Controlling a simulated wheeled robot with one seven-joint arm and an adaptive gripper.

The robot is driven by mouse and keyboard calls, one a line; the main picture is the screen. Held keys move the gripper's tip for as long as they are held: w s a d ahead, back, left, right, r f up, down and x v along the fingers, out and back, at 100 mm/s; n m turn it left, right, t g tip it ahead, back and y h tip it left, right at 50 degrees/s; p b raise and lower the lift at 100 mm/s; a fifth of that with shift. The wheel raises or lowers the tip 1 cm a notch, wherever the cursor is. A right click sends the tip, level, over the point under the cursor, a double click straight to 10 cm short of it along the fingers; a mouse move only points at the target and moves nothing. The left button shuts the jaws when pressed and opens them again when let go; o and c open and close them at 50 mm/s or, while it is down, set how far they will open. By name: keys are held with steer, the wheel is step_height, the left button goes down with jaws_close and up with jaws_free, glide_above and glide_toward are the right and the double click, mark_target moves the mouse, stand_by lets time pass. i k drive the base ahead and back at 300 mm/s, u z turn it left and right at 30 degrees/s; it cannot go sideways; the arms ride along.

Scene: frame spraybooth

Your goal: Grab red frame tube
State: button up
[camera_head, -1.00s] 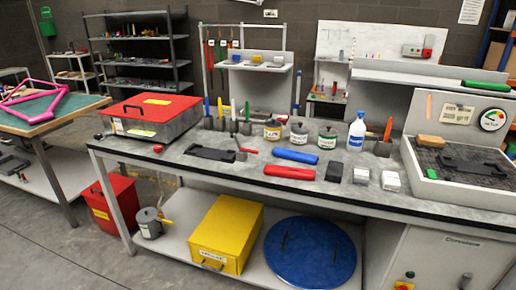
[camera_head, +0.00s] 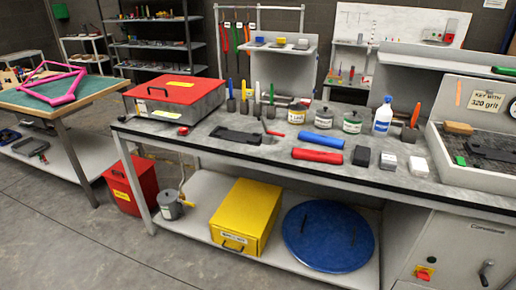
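The red frame tube (camera_head: 317,156) lies flat near the front edge of the grey workbench (camera_head: 220,156), right of the middle. A blue tube (camera_head: 322,140) lies just behind it, roughly parallel and a little apart. A black block (camera_head: 361,156) sits close to the red tube's right end. My gripper is not in view, and nothing hides the red tube.
A red lidded box (camera_head: 178,96) stands at the bench's left. Jars (camera_head: 324,118), a blue-white bottle (camera_head: 383,116) and small white blocks (camera_head: 388,161) stand near the tubes. A yellow box (camera_head: 246,217) and blue lid (camera_head: 327,237) are on the lower shelf. Floor in front is clear.

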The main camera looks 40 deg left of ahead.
mark_target(314, 156)
steer(key=u, duration=1.35)
steer(key=i, duration=0.05)
steer(key=z, duration=0.05)
